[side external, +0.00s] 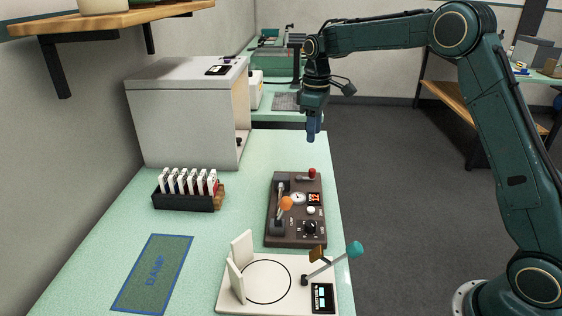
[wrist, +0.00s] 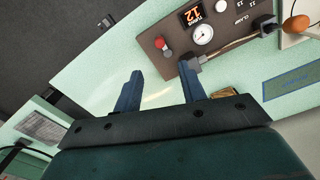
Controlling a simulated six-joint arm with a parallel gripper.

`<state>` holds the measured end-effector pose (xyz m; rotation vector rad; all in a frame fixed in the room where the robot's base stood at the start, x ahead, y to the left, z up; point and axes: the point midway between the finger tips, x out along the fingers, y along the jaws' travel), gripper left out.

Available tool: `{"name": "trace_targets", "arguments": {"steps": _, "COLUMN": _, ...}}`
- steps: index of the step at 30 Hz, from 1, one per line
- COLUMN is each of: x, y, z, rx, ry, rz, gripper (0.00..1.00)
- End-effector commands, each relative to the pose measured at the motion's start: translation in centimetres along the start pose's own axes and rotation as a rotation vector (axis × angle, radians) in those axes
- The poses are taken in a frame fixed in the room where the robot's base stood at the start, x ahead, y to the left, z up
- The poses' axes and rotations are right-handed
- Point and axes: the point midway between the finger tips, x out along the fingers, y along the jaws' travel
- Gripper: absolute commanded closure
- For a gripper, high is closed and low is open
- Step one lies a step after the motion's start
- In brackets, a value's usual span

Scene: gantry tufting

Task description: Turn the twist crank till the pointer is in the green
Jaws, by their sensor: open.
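A dark brown control box (side external: 293,241) stands on the green bench and carries several controls. A small crank with a red knob (side external: 312,172) is at its far end; the red knob also shows in the wrist view (wrist: 160,43). A round white gauge (wrist: 203,34) sits next to a red-lit display (wrist: 194,14). The gauge's pointer and any green band are too small to make out. A long lever with an orange ball (side external: 286,203) runs along the box's left side. My gripper (side external: 312,137) is open and empty, pointing down above and beyond the box's far end, apart from the red knob.
A cream plate with a teal-knobbed lever (side external: 355,249) stands in front of the box. A black rack of white tags (side external: 187,200), a blue-edged mat (side external: 153,275) and a large white cabinet (side external: 190,120) are to the left. The bench's right edge is close.

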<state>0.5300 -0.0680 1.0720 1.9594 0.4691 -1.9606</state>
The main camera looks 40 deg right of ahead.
Motion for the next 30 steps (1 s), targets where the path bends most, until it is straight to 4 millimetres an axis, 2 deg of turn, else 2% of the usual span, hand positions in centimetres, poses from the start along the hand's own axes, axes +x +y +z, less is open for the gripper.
{"name": "trace_targets", "arguments": {"steps": 21, "x": 10.2, "y": 0.0, "z": 0.1, "rx": 0.000, "ry": -0.002, "rz": -0.002, "gripper": 0.59}}
{"name": "trace_targets", "arguments": {"steps": 30, "x": 11.9, "y": 0.0, "z": 0.0, "rx": 0.000, "ry": 0.001, "rz": 0.000, "gripper": 0.59}}
